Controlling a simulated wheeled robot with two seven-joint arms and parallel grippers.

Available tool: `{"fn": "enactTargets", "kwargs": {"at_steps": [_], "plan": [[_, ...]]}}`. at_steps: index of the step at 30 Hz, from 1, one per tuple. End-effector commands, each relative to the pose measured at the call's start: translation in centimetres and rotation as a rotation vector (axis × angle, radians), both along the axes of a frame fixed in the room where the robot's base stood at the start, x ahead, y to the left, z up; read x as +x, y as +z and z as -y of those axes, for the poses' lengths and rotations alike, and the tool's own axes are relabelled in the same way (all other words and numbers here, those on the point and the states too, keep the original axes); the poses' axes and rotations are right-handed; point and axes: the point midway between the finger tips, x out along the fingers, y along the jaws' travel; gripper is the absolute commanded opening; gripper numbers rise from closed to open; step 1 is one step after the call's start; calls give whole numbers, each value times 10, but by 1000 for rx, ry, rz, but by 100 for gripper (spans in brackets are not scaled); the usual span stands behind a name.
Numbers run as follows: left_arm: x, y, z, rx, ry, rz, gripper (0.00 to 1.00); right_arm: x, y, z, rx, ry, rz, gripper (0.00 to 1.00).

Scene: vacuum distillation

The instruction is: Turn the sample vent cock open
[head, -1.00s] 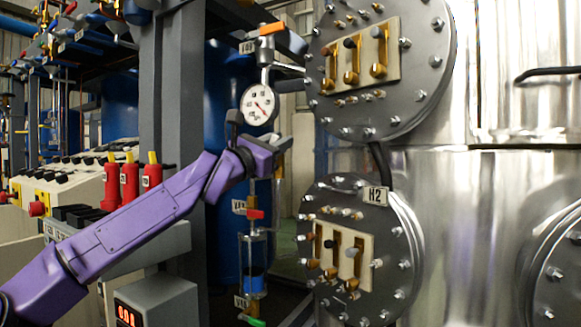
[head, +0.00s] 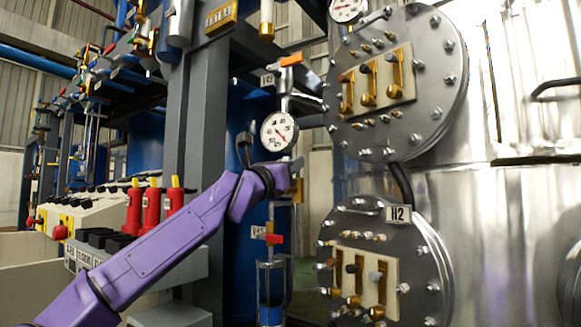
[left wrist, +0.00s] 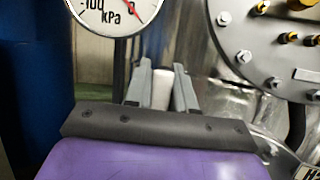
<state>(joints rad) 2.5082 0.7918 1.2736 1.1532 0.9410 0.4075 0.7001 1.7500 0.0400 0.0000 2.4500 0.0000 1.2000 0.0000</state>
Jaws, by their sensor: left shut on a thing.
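My left gripper (head: 291,171) is just below the round white pressure gauge (head: 279,132) in the head view. In the left wrist view its two grey fingers (left wrist: 163,88) are shut on a pale, upright piece (left wrist: 162,90), and the gauge (left wrist: 118,12) is above left. The fingers hide most of the held piece, so I cannot tell whether it is the sample vent cock. An orange-handled valve (head: 291,60) is above the gauge. A red-handled valve (head: 273,239) is below the gripper, above a clear vessel (head: 271,285). My right gripper is not in view.
Two bolted grey flanges, upper (head: 400,80) and lower (head: 380,265), with brass fittings stand close on the right, on a shiny metal vessel (head: 500,230). A dark post (head: 195,110) and several red bottle-like units (head: 152,208) are to the left.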

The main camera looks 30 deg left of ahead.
Motion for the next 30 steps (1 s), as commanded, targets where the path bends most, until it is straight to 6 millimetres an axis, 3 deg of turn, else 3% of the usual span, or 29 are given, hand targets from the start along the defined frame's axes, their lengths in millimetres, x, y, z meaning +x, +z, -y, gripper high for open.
{"fn": "enactTargets", "kwargs": {"at_steps": [4,5,6,17,24,30], "plan": [[0,1,-1,0,1,1,0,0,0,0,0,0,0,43],[0,1,-1,0,1,1,30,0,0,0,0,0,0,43],[0,1,-1,0,1,1,43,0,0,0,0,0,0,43],[-6,-3,-1,1,0,2,45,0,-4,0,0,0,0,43],[-54,-26,-6,0,0,5,45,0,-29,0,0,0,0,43],[-88,-38,-9,1,0,2,45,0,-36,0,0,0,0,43]]}}
